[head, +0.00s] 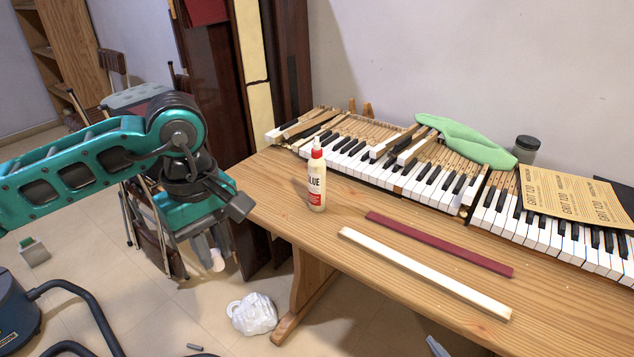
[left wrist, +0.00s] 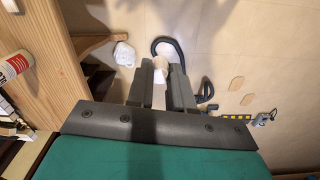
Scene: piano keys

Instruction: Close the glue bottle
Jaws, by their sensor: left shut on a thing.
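The white glue bottle (head: 316,185) with a red label stands upright on the wooden table near its left edge. Its tapered top is red. It also shows partly at the left edge of the left wrist view (left wrist: 14,66). My left gripper (head: 213,258) is to the left of the table, off its edge and lower than the bottle, pointing down over the floor. It is shut on a small pale piece (left wrist: 160,63), perhaps the bottle's cap, which shows between the fingertips. The piece and the bottle are well apart.
Piano keyboards (head: 400,165) lie along the back of the table, with a green cloth (head: 465,140) and sandpaper sheets (head: 570,197). A red strip (head: 440,243) and a cream strip (head: 425,272) lie in front. A white bag (head: 253,314) and a vacuum cleaner (head: 18,315) are on the floor.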

